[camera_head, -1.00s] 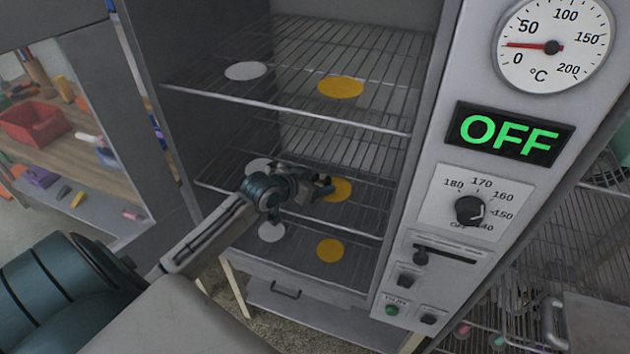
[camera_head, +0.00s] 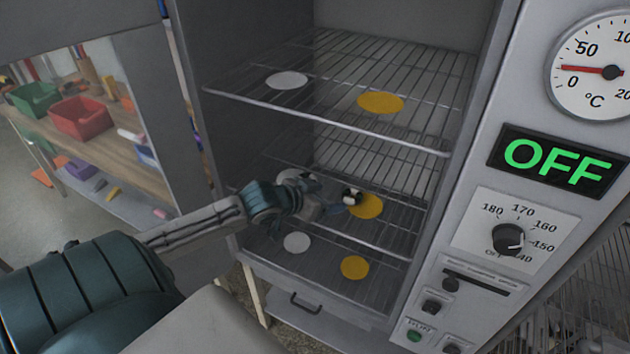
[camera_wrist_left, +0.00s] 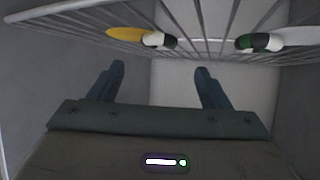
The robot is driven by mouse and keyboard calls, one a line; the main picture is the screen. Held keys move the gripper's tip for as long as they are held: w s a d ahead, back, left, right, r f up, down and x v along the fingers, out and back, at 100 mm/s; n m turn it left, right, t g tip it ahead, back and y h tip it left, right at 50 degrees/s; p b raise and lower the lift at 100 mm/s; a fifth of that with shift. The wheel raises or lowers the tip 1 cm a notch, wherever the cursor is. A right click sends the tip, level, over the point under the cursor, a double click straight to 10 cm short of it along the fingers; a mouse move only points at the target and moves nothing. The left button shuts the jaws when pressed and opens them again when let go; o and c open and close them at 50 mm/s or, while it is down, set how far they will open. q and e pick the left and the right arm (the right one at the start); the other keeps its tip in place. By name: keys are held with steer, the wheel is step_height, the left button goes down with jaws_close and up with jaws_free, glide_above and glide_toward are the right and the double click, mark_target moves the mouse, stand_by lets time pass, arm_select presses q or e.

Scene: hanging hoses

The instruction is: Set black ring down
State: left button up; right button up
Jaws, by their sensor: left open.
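My left gripper (camera_head: 334,199) is at the middle shelf of the open oven, beside the yellow disc (camera_head: 367,206). In the left wrist view its two blue fingers (camera_wrist_left: 158,85) stand wide apart with nothing between them. A small black-and-white piece (camera_head: 352,194), perhaps the black ring, shows just past the fingertips at the disc. In the left wrist view a black-and-white piece (camera_wrist_left: 165,42) is at the yellow disc (camera_wrist_left: 128,37), beyond the fingers. A second dark piece with green (camera_wrist_left: 258,42) is at a white disc (camera_wrist_left: 300,36). I cannot tell clearly which is the ring.
The upper wire shelf (camera_head: 330,119) runs above my left forearm and carries a white disc (camera_head: 287,80) and a yellow disc (camera_head: 380,103). A lower level has a white disc (camera_head: 297,243) and a yellow disc (camera_head: 355,267). The control panel (camera_head: 515,235) stands to the right.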

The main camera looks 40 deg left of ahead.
arm_select(q)
steer(key=v, duration=0.3)
steer(key=shift+s+p, duration=0.1)
steer(key=shift+p, duration=0.3)
steer(key=shift+s+r, duration=0.15)
steer(key=shift+s, duration=0.1)
